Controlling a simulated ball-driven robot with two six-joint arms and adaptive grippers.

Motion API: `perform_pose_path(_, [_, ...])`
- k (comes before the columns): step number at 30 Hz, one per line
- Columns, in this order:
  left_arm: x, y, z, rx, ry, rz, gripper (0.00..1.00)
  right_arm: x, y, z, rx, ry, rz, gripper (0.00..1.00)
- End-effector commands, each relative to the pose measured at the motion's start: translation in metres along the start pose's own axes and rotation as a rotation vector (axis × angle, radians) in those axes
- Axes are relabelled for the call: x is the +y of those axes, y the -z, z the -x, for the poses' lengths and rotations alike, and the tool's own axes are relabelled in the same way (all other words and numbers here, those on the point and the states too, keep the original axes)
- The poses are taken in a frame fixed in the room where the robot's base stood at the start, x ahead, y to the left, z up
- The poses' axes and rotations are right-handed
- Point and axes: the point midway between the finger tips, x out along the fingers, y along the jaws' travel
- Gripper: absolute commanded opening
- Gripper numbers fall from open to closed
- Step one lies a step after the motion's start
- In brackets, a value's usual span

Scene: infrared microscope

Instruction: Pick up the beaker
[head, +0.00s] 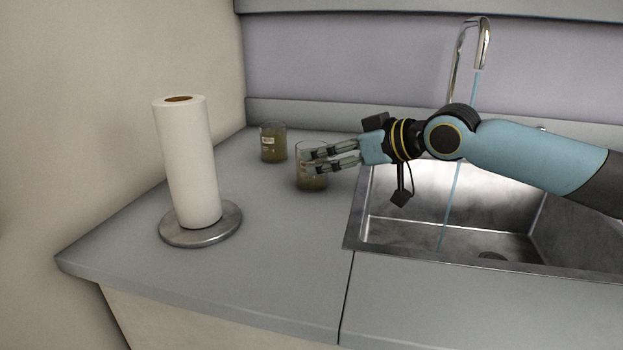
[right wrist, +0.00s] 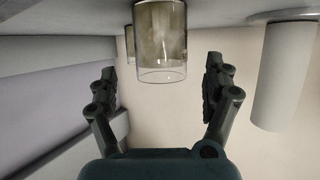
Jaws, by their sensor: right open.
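A glass beaker (head: 311,182) with brownish contents stands on the grey counter, left of the sink. A second, similar beaker (head: 273,143) stands farther back and to the left. My right gripper (head: 308,161) reaches in from the right at the nearer beaker, its fingers overlapping that beaker in the head view. In the right wrist view the gripper (right wrist: 161,82) is open, with the near beaker (right wrist: 160,45) ahead and between the two fingers, apart from both. The farther beaker (right wrist: 129,40) shows partly behind it. My left gripper is not in view.
A paper towel roll (head: 188,163) on a round metal base stands at the counter's left. It also shows in the right wrist view (right wrist: 284,75). The sink (head: 400,235), with a running faucet (head: 484,42), lies under my right arm. The front counter is clear.

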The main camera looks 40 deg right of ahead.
Motion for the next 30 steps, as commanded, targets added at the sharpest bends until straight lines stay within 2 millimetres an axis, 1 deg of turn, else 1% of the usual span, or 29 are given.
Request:
perform_pose_path(3, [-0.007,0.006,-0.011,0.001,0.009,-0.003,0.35,-0.001,-0.002,-0.017,0.003,0.001,-0.005,0.84])
perform_pose_path(6, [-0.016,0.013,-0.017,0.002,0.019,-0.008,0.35,-0.002,-0.001,-0.033,0.003,0.001,-0.006,0.84])
perform_pose_path(9, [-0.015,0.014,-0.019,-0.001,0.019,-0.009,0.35,-0.001,0.000,-0.044,0.001,-0.001,-0.003,0.84])
perform_pose_path(12, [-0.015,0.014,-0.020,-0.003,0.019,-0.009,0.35,-0.002,0.001,-0.049,0.000,0.000,-0.002,0.84])
perform_pose_path(18, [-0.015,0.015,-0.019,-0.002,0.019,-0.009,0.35,-0.001,0.002,-0.049,-0.001,0.000,0.001,0.84])
perform_pose_path(20, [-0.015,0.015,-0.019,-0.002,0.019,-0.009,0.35,-0.001,0.002,-0.049,-0.001,0.000,0.001,0.77])
perform_pose_path(30, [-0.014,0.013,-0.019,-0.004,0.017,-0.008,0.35,-0.001,0.002,-0.049,-0.001,0.000,0.000,0.33])
